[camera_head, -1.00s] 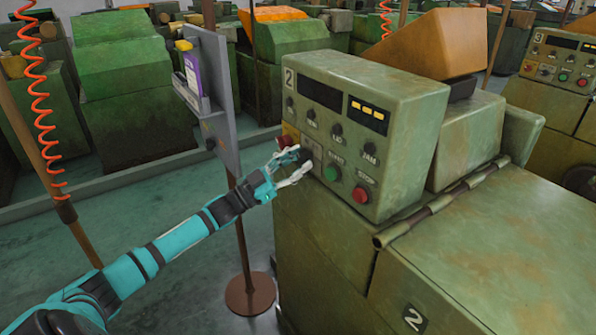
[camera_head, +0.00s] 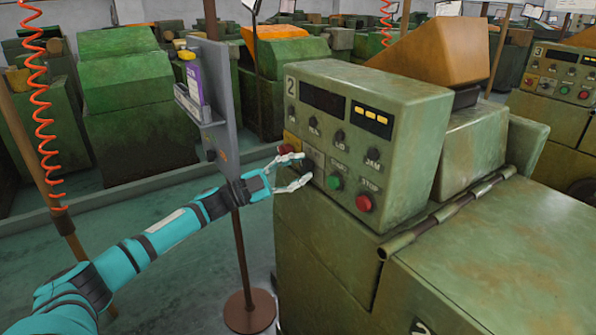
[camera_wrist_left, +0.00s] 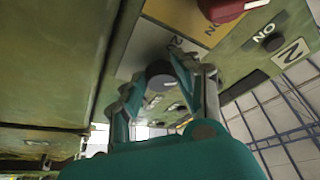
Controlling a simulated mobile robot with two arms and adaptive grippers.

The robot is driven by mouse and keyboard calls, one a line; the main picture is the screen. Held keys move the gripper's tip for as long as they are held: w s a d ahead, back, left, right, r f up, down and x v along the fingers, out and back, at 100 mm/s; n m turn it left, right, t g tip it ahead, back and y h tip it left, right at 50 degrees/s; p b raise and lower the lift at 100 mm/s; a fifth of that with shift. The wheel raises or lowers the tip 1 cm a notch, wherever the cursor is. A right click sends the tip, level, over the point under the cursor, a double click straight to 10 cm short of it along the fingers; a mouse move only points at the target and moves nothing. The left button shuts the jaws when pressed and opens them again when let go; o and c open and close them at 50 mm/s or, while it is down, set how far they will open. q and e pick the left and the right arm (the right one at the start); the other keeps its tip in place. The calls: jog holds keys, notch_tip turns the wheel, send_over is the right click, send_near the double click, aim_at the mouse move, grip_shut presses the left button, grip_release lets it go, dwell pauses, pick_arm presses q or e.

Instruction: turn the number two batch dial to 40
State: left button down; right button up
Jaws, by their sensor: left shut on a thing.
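The green control box (camera_head: 395,160) marked 2 stands on its machine, with a dark display and several knobs and buttons on its front. My left gripper (camera_head: 304,170) is at the lower left of this front, its fingers on either side of a dark round dial (camera_wrist_left: 160,73). In the left wrist view the dial sits on a grey plate between the fingertips of my left gripper (camera_wrist_left: 165,78), which is shut on it. The dial's setting cannot be read. A red knob (camera_wrist_left: 222,8) is close by on a yellow plate. My right gripper is not in view.
A green button (camera_head: 333,182) and a red button (camera_head: 364,202) are just right of the gripper. A grey board (camera_head: 212,100) on a brown post (camera_head: 241,260) stands close to my left arm. Machine 3 (camera_head: 560,90) is at the far right.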

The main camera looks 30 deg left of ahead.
pick_arm(q)
jog(key=c, duration=0.9)
grip_release()
jog(key=shift+c, duration=0.2)
jog(key=shift+s+a+f, duration=0.3)
jog(key=shift+s, duration=0.1)
jog(key=v, duration=1.1)
jog(key=shift+r, duration=0.15)
